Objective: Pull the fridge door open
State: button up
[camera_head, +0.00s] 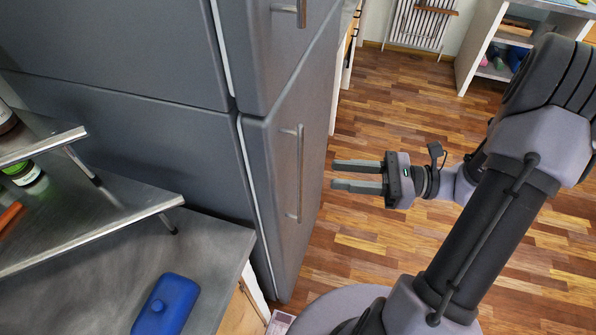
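The grey fridge stands at the left and middle of the head view, with an upper door (283,42) and a lower door (279,160). Both doors look shut. A vertical bar handle (299,173) is on the lower door. Another handle (301,12) shows partly at the top edge on the upper door. My gripper (334,174) is open and empty, its two fingers pointing left toward the lower handle. Its fingertips appear a short way to the right of that handle, apart from it.
A metal counter (215,250) with a blue box-like item (166,305) and a raised shelf (90,225) stands at the lower left. A white shelf unit (478,45) and a radiator (420,22) are at the back. The wooden floor (385,110) right of the fridge is clear.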

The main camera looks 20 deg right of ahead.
jog(key=b+x, duration=0.1)
jog(key=x, duration=0.8)
grip_shut()
dwell(1.1)
